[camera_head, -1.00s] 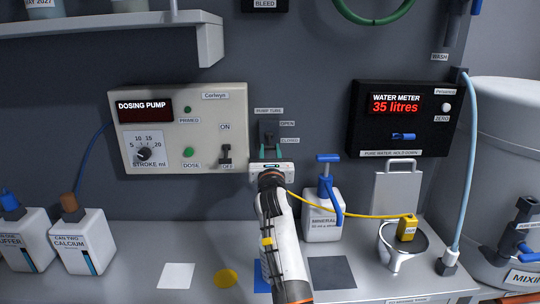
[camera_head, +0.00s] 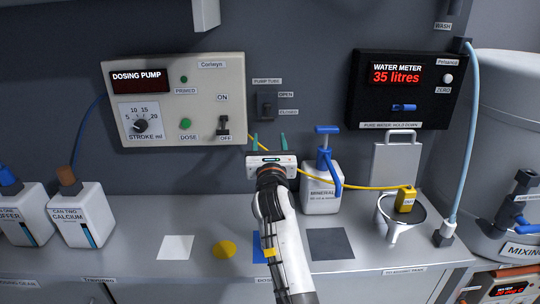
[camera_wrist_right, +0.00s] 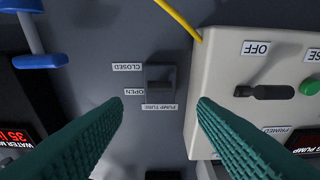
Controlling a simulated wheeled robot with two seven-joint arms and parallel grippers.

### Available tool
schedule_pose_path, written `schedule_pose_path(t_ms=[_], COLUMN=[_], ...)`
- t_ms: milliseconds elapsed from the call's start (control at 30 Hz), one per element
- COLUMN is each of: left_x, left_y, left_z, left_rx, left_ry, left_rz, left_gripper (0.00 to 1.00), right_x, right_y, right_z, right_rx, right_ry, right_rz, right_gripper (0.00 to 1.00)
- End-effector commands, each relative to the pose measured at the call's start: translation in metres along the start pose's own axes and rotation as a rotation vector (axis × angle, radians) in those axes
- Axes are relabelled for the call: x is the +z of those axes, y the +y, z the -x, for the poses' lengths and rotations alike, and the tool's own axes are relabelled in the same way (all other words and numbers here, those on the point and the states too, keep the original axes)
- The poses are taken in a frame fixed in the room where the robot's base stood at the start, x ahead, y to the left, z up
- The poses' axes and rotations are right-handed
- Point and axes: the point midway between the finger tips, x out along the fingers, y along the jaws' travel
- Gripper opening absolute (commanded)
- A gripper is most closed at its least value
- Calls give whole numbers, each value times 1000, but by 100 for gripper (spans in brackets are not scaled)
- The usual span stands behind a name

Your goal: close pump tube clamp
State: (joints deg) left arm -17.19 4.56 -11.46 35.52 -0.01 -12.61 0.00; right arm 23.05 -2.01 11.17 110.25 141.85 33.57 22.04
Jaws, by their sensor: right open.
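The pump tube clamp (camera_head: 266,106) is a small dark lever on a dark plate on the back wall, between the dosing pump panel and the water meter. Labels OPEN (camera_head: 286,94) and CLOSED (camera_head: 288,112) stand beside it. The wrist view shows the clamp (camera_wrist_right: 160,82) upside down; I cannot tell for sure where its lever stands. My right gripper (camera_head: 268,139) is open and empty, below and in front of the clamp, apart from it. Its green fingers (camera_wrist_right: 160,101) spread to either side of the clamp in the wrist view. My left gripper is not in view.
The dosing pump panel (camera_head: 205,75) is left of the clamp and the water meter (camera_head: 365,75) is right. The mineral bottle (camera_head: 322,198) stands on the counter near my gripper. A yellow cable (camera_head: 345,187) runs to a yellow block (camera_head: 405,199).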

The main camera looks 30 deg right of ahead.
Motion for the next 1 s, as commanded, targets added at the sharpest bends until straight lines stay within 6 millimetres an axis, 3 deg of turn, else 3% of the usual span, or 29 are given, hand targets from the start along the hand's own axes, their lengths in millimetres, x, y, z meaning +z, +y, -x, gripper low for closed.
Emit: schedule_pose_path(t_ms=[100,233,867,1000], left_x=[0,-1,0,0], left_y=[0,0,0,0], left_z=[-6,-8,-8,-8], left_rx=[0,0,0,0], left_ry=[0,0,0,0], left_rz=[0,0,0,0], left_gripper=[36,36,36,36], right_x=[3,1,0,-8], right_y=[0,0,0,3], right_z=[21,33,38,46], right_rx=[-1,0,1,6], right_ry=[-1,0,2,77], right_rz=[-1,0,2,98], right_gripper=[53,53,53,53])
